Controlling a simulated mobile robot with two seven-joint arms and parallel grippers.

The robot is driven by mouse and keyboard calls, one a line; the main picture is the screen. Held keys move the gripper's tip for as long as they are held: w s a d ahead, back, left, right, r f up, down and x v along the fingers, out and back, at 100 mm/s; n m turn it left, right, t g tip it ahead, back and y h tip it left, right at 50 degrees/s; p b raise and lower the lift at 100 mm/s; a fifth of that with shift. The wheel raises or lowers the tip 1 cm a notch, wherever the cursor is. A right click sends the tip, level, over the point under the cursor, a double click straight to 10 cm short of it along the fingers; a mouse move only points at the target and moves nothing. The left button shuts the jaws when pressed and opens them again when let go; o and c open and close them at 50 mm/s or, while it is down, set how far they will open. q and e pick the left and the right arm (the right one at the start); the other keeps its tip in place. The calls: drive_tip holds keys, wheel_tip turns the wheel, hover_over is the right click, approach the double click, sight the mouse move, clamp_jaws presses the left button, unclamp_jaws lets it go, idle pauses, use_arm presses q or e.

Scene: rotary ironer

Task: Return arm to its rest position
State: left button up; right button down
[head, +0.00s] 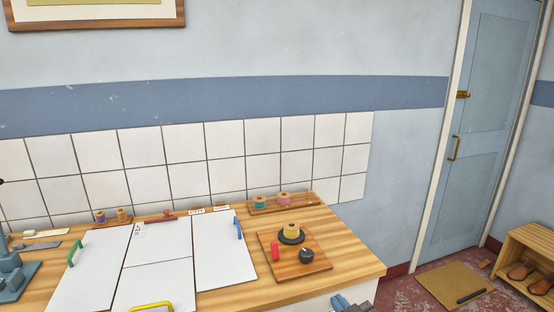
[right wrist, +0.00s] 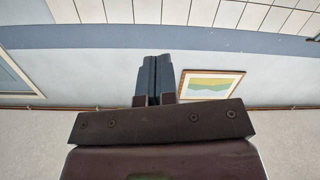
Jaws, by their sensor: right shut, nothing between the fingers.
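My right gripper (head: 350,303) shows only in part at the bottom edge of the head view, in front of the wooden counter. In the right wrist view its two dark fingers (right wrist: 156,80) are pressed together with nothing between them. Behind them in that view are only the wall and a framed picture (right wrist: 209,84), so the gripper is apart from everything on the counter. My left gripper is not in view.
The wooden counter (head: 350,262) carries white panels (head: 222,250) with coloured handles, a wooden board (head: 313,262) with a dark knob, and a spool rack (head: 300,203). A blue door (head: 475,130), a mat (head: 450,285) and a shoe shelf (head: 530,245) are at right.

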drive_tip(key=s+d+f+m+g+h, duration=0.2)
drive_tip(key=s+d+f+h, duration=0.1)
drive_tip(key=s+d+f, duration=0.4)
drive_tip(key=s+d+f+m+g+h, duration=0.2)
drive_tip(key=s+d+f, duration=0.5)
drive_tip(key=s+f, duration=0.5)
drive_tip(key=s+m+h+b, duration=0.1)
drive_tip(key=s, duration=0.2)
drive_tip(key=shift+s+m, duration=0.3)
drive_tip(key=shift+s, duration=0.1)
